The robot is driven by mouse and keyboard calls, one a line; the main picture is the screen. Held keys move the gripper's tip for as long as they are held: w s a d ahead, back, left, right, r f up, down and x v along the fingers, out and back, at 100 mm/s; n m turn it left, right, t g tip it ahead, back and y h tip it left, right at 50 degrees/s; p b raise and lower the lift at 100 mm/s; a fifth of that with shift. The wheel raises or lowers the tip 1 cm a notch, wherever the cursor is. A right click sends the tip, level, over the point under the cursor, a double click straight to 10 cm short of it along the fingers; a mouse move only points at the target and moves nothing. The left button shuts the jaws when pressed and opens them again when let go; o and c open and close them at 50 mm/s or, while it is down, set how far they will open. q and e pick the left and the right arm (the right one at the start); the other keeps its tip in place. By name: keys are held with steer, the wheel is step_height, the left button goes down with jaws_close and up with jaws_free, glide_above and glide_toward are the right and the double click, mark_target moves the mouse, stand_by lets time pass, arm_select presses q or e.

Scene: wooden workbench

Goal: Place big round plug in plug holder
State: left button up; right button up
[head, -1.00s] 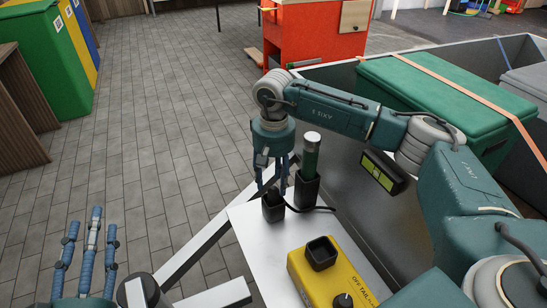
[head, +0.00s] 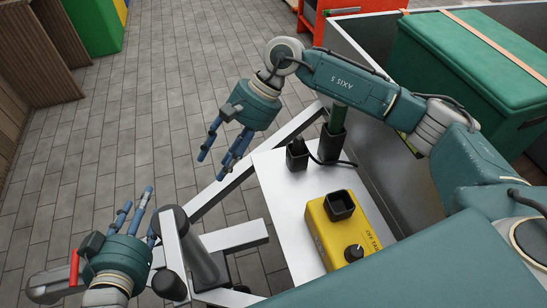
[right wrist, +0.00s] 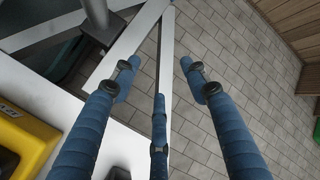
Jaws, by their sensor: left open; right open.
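A small black square holder (head: 297,160) stands on the white tabletop in the head view. A dark plug-like piece (head: 298,146) shows at its mouth, with a black cable (head: 335,162) curving right; its shape is too small to tell. Beside it, a green cylinder (head: 338,118) stands upright in a second black holder (head: 331,146). My right gripper (head: 215,162) is open and empty, left of the holders and apart from them. Its spread fingers also show in the right wrist view (right wrist: 155,82), with nothing between them. My left gripper (head: 138,205) is open and empty at lower left.
A yellow box (head: 318,232) with a black square socket (head: 340,205) and a knob (head: 354,252) sits on the white tabletop (head: 285,215). White frame beams (head: 245,168) lie left of it. A grey bin holding a green case (head: 480,70) stands at right. Open tiled floor is left.

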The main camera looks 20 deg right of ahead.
steer(key=s+a+r+m+g+y, duration=0.1)
steer(key=s+a+r+m+y, duration=0.1)
steer(key=s+a+r+y, duration=0.3)
steer(key=s+a+r+m+y, duration=0.1)
steer(key=a+r+m, duration=0.1)
steer(key=a, duration=0.6)
step_height(320, 180, up, 13)
steer(key=a+m+t+y, duration=0.2)
steer(key=m+t+y, duration=0.3)
steer(key=m+y, duration=0.5)
steer(key=w+d+f+m+t+h, duration=0.1)
steer(key=w+d+m+t+h, duration=0.35)
steer(key=m, duration=0.65)
steer(key=w+d+f+m+t+h, duration=0.1)
steer(key=d+m+t+h, duration=0.5)
steer(key=m, duration=0.6)
steer(key=w+d+f+m+t+h, duration=0.1)
steer(key=w+d+m+t+h, duration=0.35)
steer(key=m, duration=0.65)
steer(key=s+d+f+m+g+h, duration=0.2)
steer(key=s+d+f+m+h, duration=0.1)
steer(key=f+m, duration=0.5)
steer(key=s+d+f+m+g+h, duration=0.2)
steer(key=s+d+f+m, duration=0.4)
steer(key=f, duration=0.6)
steer(key=shift+d+m+g+h, duration=0.4)
steer(key=shift+d+m, duration=0.15)
steer(key=shift+m, duration=0.45)
